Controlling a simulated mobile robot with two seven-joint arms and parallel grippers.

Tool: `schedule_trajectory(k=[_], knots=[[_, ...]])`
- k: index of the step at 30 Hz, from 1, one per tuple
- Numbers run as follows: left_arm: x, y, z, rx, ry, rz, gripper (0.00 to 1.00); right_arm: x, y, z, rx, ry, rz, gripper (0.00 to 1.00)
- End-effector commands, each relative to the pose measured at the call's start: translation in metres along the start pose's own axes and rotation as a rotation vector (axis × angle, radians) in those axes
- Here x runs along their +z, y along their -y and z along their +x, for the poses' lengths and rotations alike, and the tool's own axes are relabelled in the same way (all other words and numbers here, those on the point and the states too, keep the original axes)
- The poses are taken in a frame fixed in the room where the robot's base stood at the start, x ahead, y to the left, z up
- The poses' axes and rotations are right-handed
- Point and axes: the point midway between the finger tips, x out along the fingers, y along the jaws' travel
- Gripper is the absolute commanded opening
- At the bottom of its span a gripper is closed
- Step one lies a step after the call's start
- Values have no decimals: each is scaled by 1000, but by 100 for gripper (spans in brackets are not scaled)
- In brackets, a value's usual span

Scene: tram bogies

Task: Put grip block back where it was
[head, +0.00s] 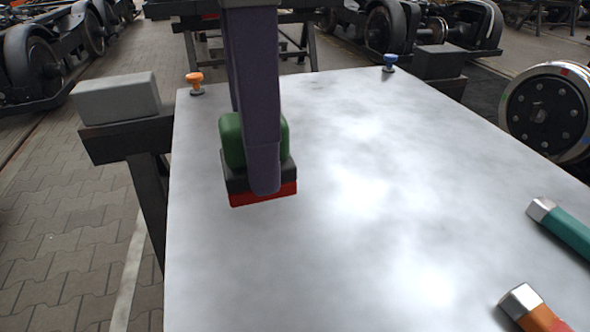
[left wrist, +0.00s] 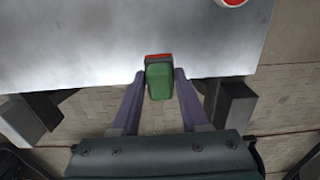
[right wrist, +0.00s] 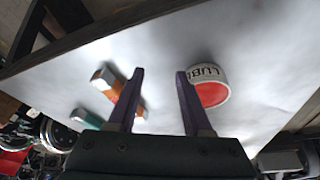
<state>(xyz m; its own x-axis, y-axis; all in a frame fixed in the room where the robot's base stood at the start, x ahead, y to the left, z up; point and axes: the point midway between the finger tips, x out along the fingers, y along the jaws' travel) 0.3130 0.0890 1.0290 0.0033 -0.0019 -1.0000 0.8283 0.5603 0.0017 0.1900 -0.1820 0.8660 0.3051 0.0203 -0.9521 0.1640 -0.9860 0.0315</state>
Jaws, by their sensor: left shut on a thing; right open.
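The grip block (head: 233,143) has a green top, a black middle and a red base. It is over the left part of the grey metal table (head: 330,250). My left gripper (head: 262,188) is shut on it, with a purple finger covering part of it in the head view. In the left wrist view the block (left wrist: 159,82) sits between the two fingertips (left wrist: 160,74). I cannot tell whether its red base touches the table. My right gripper (right wrist: 160,74) is open and empty over the table, and is not in the head view.
A teal-handled tool (head: 565,230) and an orange-handled tool (head: 538,314) lie at the table's right. A round tin with a red face (right wrist: 212,94) stands near my right gripper. An orange knob (head: 195,82) and a blue knob (head: 390,62) stand at the far corners. The table's middle is clear.

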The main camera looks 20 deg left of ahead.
Motion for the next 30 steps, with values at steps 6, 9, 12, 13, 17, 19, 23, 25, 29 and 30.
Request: schedule_trajectory(k=[6,9,12,13,17,19,23,25,29,30], knots=[[-2,2,64,-7,-7,-1,0,3,0,10,0,1,-1,50],[-2,2,94,-6,-6,-2,0,4,0,13,1,1,-2,50],[-2,1,119,-5,-5,-2,0,5,0,16,1,1,-3,50],[-2,1,125,-4,-5,-2,0,5,0,16,2,1,-3,50],[-1,1,142,-3,-2,-1,0,6,0,18,3,1,-4,50],[-1,0,146,-1,-1,0,0,6,0,18,3,0,-4,50],[-1,1,158,-3,-3,0,0,6,0,20,3,0,-4,50],[-1,1,169,-2,-3,-1,0,7,0,22,3,0,-4,50],[-1,1,188,-2,-2,-1,0,8,0,25,3,0,-4,50],[-1,1,190,-1,-2,0,0,8,0,25,3,0,-4,50]])
